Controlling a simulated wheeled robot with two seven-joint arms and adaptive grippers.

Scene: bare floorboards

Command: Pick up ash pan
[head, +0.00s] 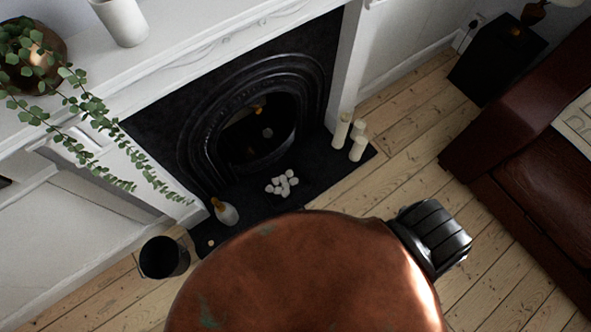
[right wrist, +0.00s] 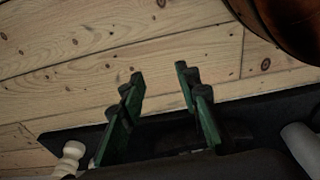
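A big, rounded copper-brown vessel (head: 300,275) with greenish patches fills the lower middle of the head view. Its edge also shows at the top right of the right wrist view (right wrist: 292,22). I cannot tell whether it is the ash pan; no other pan is clear. A black ribbed part (head: 435,235) shows at its right edge, and I cannot tell whether it belongs to my arm. My right gripper (right wrist: 160,73) is open, its two green-and-black fingers apart with only floorboards and hearth between them. The copper vessel is up and right of it, apart. My left gripper is not in view.
A fireplace (head: 195,140) with a black hearth (head: 325,175) stands behind. White candles (head: 341,128), pale stones (head: 283,184) and a white vase (head: 227,214) are on the hearth. A black bucket (head: 163,258) stands left, a brown sofa (head: 535,190) right. Floorboards between are clear.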

